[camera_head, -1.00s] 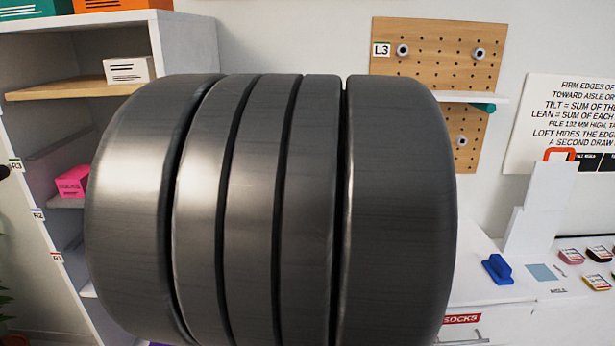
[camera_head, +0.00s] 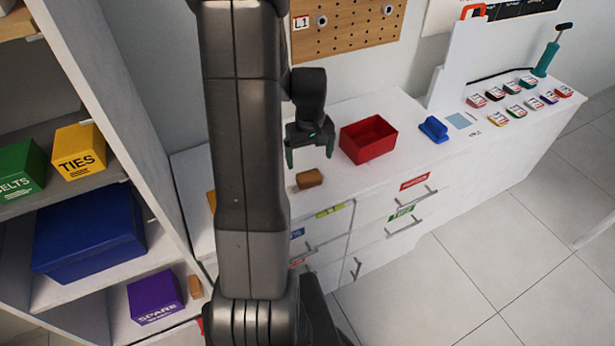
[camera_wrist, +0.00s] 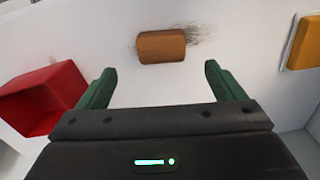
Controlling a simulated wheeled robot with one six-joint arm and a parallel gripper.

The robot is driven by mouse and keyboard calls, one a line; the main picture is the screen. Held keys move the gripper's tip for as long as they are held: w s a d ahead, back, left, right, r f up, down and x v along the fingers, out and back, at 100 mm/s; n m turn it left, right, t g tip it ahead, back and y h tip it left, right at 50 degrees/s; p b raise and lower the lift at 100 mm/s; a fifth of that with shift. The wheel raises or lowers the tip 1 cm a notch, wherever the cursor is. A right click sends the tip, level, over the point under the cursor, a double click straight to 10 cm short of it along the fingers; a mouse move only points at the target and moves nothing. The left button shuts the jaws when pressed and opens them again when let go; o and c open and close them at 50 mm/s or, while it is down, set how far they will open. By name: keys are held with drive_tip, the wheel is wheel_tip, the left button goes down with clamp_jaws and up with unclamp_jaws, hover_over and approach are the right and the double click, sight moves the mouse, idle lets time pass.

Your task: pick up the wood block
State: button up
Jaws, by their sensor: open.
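The wood block (camera_head: 309,179) is a small brown block lying on the white cabinet top, left of the red bin. It also shows in the wrist view (camera_wrist: 161,46), beyond and between the fingertips, with a dark smudge at its right end. My gripper (camera_head: 311,162) is open, with its green fingers apart and nothing between them. It hangs over the cabinet top close to the block. In the wrist view my gripper (camera_wrist: 158,82) is apart from the block, whose full top shows.
An open red bin (camera_head: 368,139) stands right of the block, and a blue object (camera_head: 434,129) lies farther right. A yellow item (camera_wrist: 306,43) lies at the right in the wrist view. A shelf with boxes, including a yellow TIES box (camera_head: 80,150), stands at the left.

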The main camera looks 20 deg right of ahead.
sight(309, 175)
drive_tip(key=shift+s+a+f+p, duration=0.1)
drive_tip(key=shift+f+p, duration=0.45)
drive_tip(key=shift+f, duration=3.5)
drive_tip(key=c, duration=1.1)
